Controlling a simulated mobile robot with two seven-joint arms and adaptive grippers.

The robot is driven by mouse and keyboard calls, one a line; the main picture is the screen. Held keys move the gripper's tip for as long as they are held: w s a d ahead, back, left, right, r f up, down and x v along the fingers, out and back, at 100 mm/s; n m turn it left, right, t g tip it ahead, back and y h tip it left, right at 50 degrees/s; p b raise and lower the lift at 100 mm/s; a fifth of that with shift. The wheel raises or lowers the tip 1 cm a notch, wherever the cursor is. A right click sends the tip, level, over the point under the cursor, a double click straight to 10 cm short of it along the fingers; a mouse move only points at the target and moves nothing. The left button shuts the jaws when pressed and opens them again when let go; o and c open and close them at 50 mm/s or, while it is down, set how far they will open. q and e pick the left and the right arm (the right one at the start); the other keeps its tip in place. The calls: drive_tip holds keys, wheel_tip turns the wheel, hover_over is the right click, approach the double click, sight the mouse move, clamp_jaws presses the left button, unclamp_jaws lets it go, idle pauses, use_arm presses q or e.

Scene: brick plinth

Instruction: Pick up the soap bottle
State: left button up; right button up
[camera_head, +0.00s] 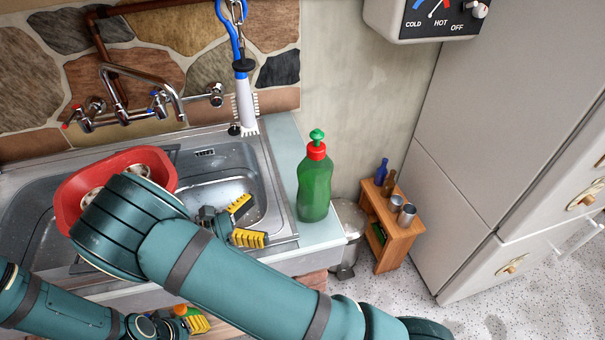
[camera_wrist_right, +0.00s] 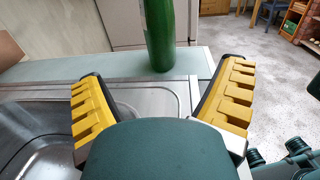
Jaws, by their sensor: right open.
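The soap bottle (camera_head: 315,187) is green with a red collar and a green pump top. It stands upright on the pale counter strip to the right of the sink. In the right wrist view the bottle's lower part (camera_wrist_right: 159,32) shows beyond and between my fingers. My right gripper (camera_head: 246,222) is open and empty over the sink's right side, left of the bottle and apart from it. Its yellow fingers are spread in the right wrist view (camera_wrist_right: 164,78). My left gripper (camera_head: 192,319) shows only partly at the bottom edge, low in front of the sink; its opening is unclear.
A red basin (camera_head: 152,158) sits over the metal sink (camera_head: 262,187), partly behind my right arm. A blue-handled brush (camera_head: 244,100) hangs by the wall. A small wooden shelf (camera_head: 396,240) with bottles and cups stands right of the counter. A white refrigerator (camera_head: 520,110) is farther right.

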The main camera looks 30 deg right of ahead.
sight(298, 206)
drive_tip(key=shift+s+d+r, duration=0.1)
drive_tip(key=shift+d+r, duration=0.05)
drive_tip(key=shift+d, duration=0.25)
drive_tip(key=d, duration=0.4)
drive_tip(key=s+d, duration=0.1)
drive_tip(key=d, duration=0.2)
drive_tip(key=shift+s+d+b, duration=0.15)
drive_tip(key=shift+d, duration=1.35)
drive_tip(key=shift+s+d+b, duration=0.15)
drive_tip(key=shift+d, duration=1.35)
drive_tip(key=shift+r, duration=0.1)
drive_tip(key=c, duration=1.4)
